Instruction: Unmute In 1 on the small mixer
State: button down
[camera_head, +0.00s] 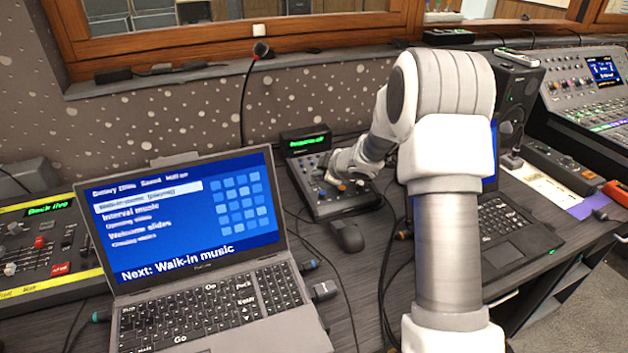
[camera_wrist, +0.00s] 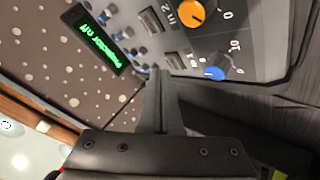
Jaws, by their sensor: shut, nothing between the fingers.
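The small mixer (camera_head: 350,204) is a dark panel on the desk, behind the mouse. In the wrist view its grey panel (camera_wrist: 240,40) fills the upper right. It carries an orange knob (camera_wrist: 193,13), a blue knob (camera_wrist: 213,73) and small rectangular buttons. "In 2" is printed by the orange knob. The lower button (camera_wrist: 176,61) is level with the blue knob; its label is too small to read surely. My gripper (camera_wrist: 160,72) is shut and empty, its tips right beside that lower button. I cannot tell whether they touch. In the head view my gripper (camera_head: 333,181) is over the mixer, partly hidden by my wrist.
A laptop (camera_head: 200,230) stands left, a mouse (camera_head: 347,236) in front. Another laptop (camera_head: 510,220) is right, partly behind my arm. Cables cross the desk.

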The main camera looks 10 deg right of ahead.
jog(key=r+p, duration=0.5)
jog(key=p, duration=0.1)
jog(key=shift+s+r, duration=0.35)
jog(key=shift+r, duration=0.05)
notch_tip(320, 180, up, 14)
jog(key=m+t+h+p, duration=0.1)
jog(key=m+h+p, duration=0.1)
jog(key=m+h, duration=0.2)
send_over(319, 188)
jog(key=s+d, duration=0.4)
jog(key=s+d+r+m+g+h+p, duration=0.1)
jog(key=s+d+r+m+h+p, duration=0.2)
jog(key=s+r, duration=0.7)
jog(key=s+a+r+m+g+y+p, duration=0.1)
jog(key=s+a+m+g+p, duration=0.1)
jog(key=s, duration=1.2)
jog(key=s+a+r+m+g+y+p, duration=0.2)
jog(key=s+a+m, duration=0.2)
jog(key=s, duration=1)
jog(key=shift+a+m, duration=0.3)
jog(key=shift+a, duration=0.65)
